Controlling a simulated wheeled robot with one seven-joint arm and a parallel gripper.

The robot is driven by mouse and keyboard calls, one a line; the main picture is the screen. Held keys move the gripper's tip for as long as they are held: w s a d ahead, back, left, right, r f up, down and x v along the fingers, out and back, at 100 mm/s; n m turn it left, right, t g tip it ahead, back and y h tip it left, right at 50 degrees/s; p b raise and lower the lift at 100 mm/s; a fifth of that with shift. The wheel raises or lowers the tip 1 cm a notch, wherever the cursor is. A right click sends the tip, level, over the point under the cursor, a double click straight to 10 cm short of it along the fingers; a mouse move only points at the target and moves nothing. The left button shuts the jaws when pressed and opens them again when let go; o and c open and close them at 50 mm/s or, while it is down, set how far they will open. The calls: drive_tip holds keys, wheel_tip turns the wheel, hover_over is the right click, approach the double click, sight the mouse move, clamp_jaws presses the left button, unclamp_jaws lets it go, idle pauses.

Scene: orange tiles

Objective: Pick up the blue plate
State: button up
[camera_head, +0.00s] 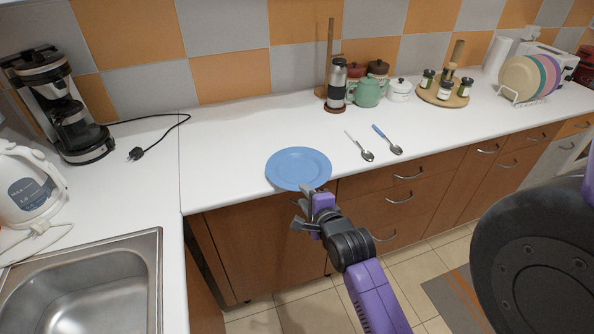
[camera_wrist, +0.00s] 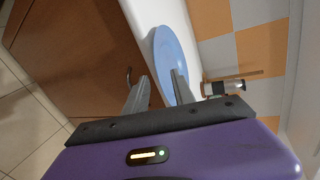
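The blue plate (camera_head: 298,167) lies flat on the white counter, close to the front edge. My gripper (camera_head: 304,205) is in front of the counter edge, at the plate's near side, and overlaps its near rim in the head view. In the wrist view the blue plate (camera_wrist: 172,62) appears beyond my gripper (camera_wrist: 158,85), whose two fingers are spread apart with nothing held between them. One fingertip overlaps the plate in that view; I cannot tell whether it touches.
Two spoons (camera_head: 367,155) lie right of the plate on the white counter (camera_head: 230,140). A green teapot (camera_head: 367,92) and a pepper mill (camera_head: 337,85) stand behind. A sink (camera_head: 90,290) is at lower left. Brown drawers (camera_head: 400,190) with handles are below the counter.

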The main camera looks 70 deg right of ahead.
sight(295, 188)
drive_tip(key=shift+w+a+p+x, duration=0.15)
drive_tip(key=shift+p+x, duration=0.15)
drive_tip(key=shift+x, duration=1)
drive_tip(key=shift+w+a+p+x, duration=0.15)
drive_tip(key=shift+p+x, duration=0.1)
drive_tip(key=shift+x, duration=1.1)
drive_tip(key=shift+f, duration=0.1)
clamp_jaws()
